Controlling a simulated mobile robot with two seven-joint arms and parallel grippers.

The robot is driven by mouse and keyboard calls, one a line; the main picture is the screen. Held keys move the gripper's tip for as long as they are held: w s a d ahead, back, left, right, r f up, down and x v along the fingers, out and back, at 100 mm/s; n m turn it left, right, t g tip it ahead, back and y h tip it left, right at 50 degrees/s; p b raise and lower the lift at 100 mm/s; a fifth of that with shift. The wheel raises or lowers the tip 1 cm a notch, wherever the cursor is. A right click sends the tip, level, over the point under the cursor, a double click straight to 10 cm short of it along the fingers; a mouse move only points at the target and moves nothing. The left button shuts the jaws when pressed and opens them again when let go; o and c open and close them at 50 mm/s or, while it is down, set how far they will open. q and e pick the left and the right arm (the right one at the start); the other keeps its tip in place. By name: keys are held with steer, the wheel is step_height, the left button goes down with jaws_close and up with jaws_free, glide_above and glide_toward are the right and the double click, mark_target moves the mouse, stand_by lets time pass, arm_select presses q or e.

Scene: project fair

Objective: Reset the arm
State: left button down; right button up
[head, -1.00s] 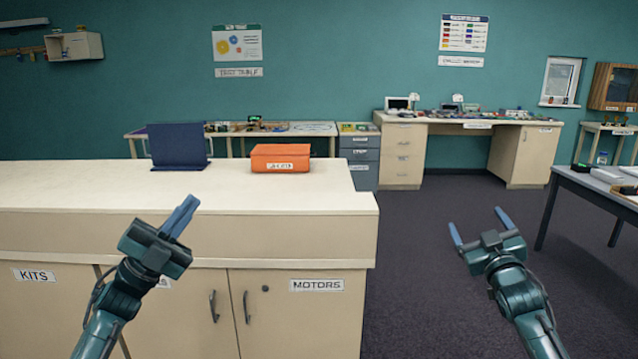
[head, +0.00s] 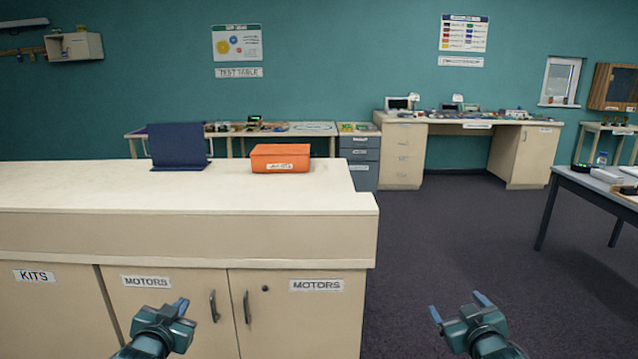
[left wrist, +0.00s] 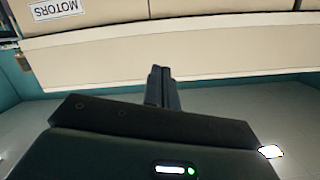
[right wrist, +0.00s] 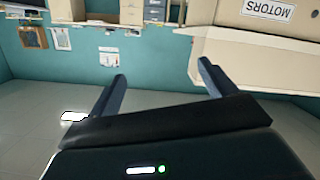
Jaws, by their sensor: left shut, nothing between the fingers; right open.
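My left gripper (head: 181,306) is low in the head view, in front of the cabinet doors labelled MOTORS. Its fingers are together with nothing between them, as the left wrist view (left wrist: 162,84) also shows. My right gripper (head: 458,304) is low and right of the cabinet, over the dark floor. Its two fingers stand apart and empty, and the right wrist view (right wrist: 160,85) shows the wide gap between them. Neither gripper touches anything that I can see.
A cream cabinet (head: 180,235) with a white top fills the left front. An orange box (head: 281,158) and a dark blue panel (head: 178,146) stand on it. A grey table (head: 598,185) is at the right edge. Dark carpet (head: 440,230) between them is clear.

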arm_select(q)
steer(key=s+d+f+g+h, duration=0.1)
steer(key=s+d+f, duration=0.4)
steer(key=s, duration=0.6)
steer(key=s+d+f+g+h, duration=0.1)
steer(key=s+d+f, duration=0.4)
steer(key=s, duration=0.6)
steer(key=s+d+f+g+h, duration=0.1)
steer(key=s+d+f+g, duration=0.2)
steer(key=s, duration=0.8)
step_height(320, 180, down, 2)
steer(key=shift+d+f+n+h, duration=0.25)
steer(key=shift+d+n+h, duration=0.05)
steer(key=shift+d, duration=0.95)
arm_select(e)
steer(key=s+a+f+g+y, duration=0.1)
steer(key=s+a+f, duration=0.4)
steer(key=s, duration=0.6)
steer(key=s+a+f+g+y, duration=0.1)
steer(key=s+a+f, duration=0.4)
steer(key=s, duration=0.6)
steer(key=s+a+f+g+y, duration=0.1)
steer(key=s+a+f+g, duration=0.2)
steer(key=s, duration=0.8)
step_height(320, 180, down, 2)
steer(key=shift+a+f+m+y, duration=0.25)
steer(key=shift+a+m+y, duration=0.05)
steer(key=shift+a, duration=0.95)
